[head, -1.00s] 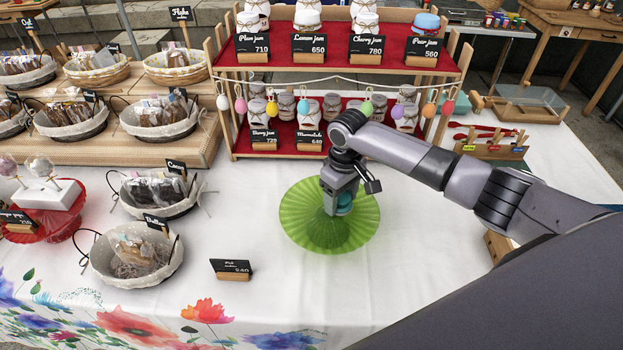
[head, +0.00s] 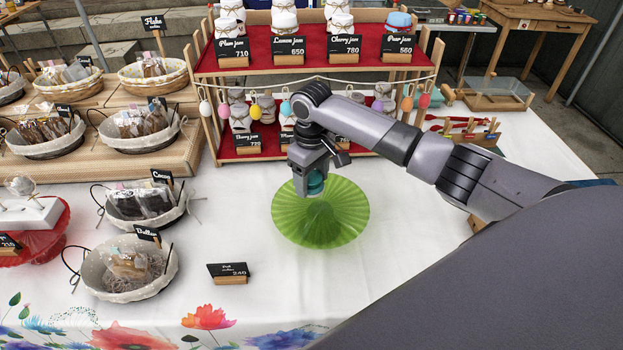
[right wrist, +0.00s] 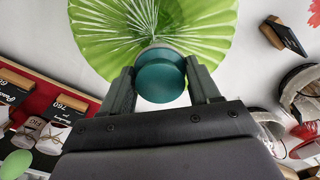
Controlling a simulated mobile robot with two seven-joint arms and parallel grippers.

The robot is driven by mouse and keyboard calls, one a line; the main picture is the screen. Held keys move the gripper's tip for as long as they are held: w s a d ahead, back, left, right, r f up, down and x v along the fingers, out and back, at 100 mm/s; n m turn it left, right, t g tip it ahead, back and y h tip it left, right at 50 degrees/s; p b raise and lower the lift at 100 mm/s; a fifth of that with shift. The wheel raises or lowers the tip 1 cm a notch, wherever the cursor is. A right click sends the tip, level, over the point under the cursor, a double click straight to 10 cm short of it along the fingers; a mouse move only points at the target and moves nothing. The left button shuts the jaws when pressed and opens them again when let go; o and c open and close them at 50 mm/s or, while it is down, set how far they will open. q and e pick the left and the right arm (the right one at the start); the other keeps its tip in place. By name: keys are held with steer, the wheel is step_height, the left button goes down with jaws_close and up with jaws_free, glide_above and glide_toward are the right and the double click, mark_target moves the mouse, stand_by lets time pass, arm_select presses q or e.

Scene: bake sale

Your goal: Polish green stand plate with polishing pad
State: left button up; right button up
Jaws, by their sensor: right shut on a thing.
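The green stand plate (head: 338,225) is a round, ribbed plate on the white tablecloth, in the middle of the head view. My right gripper (head: 311,184) is over its far left part. It is shut on the teal polishing pad (head: 315,183). In the right wrist view the pad (right wrist: 161,77) sits between the two fingers (right wrist: 161,85), with the green plate (right wrist: 205,35) just beyond it. I cannot tell whether the pad touches the plate. My left gripper does not show.
A red-shelved jam rack (head: 262,62) stands behind the plate, with hanging coloured eggs close to my right arm. A small black price sign (head: 228,272) and lined baskets (head: 127,268) are at the left. The white cloth (head: 250,215) around the plate is mostly clear.

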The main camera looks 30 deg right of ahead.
steer(key=shift+r, duration=1.45)
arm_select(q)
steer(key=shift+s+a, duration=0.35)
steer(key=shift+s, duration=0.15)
